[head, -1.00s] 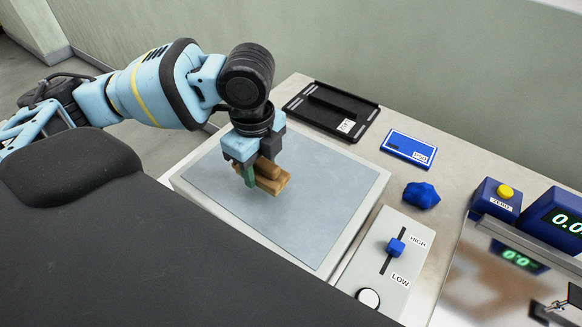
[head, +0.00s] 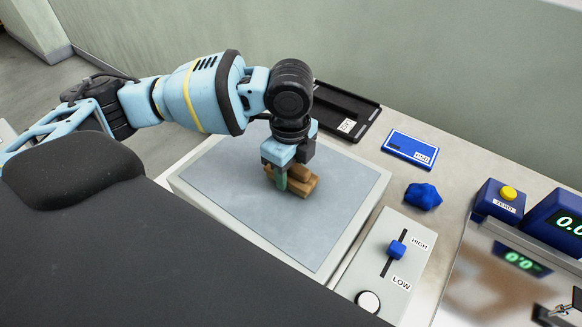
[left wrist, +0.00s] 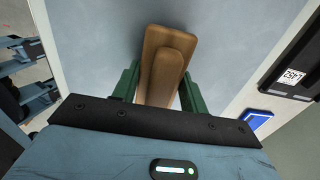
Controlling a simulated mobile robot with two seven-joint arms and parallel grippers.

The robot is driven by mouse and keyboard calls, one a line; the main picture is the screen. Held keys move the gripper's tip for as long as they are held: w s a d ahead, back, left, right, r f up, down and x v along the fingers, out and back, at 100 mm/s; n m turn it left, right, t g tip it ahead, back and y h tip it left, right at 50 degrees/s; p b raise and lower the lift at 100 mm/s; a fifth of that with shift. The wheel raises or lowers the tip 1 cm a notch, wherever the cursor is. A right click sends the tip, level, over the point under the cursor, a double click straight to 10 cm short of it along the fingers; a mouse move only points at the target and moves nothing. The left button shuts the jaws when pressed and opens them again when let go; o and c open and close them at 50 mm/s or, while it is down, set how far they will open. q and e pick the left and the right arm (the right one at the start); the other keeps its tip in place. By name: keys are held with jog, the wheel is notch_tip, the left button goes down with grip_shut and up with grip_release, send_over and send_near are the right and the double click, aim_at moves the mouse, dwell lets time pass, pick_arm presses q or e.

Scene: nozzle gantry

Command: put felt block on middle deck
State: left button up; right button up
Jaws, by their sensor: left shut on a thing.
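A brown block with a raised grip along its top, seemingly the felt block (head: 307,187), is held by my left gripper (head: 286,181). In the left wrist view the block (left wrist: 176,42) sits between the green fingers, which are shut on its raised grip. The gripper points down over the flat grey-blue platform (head: 320,228), which seems to be the middle deck. The block is over the platform's back right half; I cannot tell whether its underside touches. My right gripper is not in view.
A black tray (head: 362,128) lies behind the platform, partly hidden by my arm. To the right are a blue labelled card (head: 410,150), a crumpled blue lump (head: 422,197), a HIGH/LOW slider panel (head: 372,262), a ZERO button box (head: 497,202) and a digital display (head: 562,220).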

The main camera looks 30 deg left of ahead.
pick_arm(q)
jog(key=shift+f, duration=0.1)
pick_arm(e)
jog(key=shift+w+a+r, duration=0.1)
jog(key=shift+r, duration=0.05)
pick_arm(q)
jog(key=o, duration=1)
jog(key=shift+r, duration=0.4)
notch_tip(320, 180, up, 10)
jog(key=shift+r+p, duration=0.15)
jog(key=shift+p, duration=0.5)
jog(key=shift+r, duration=0.6)
jog(key=shift+c, duration=0.4)
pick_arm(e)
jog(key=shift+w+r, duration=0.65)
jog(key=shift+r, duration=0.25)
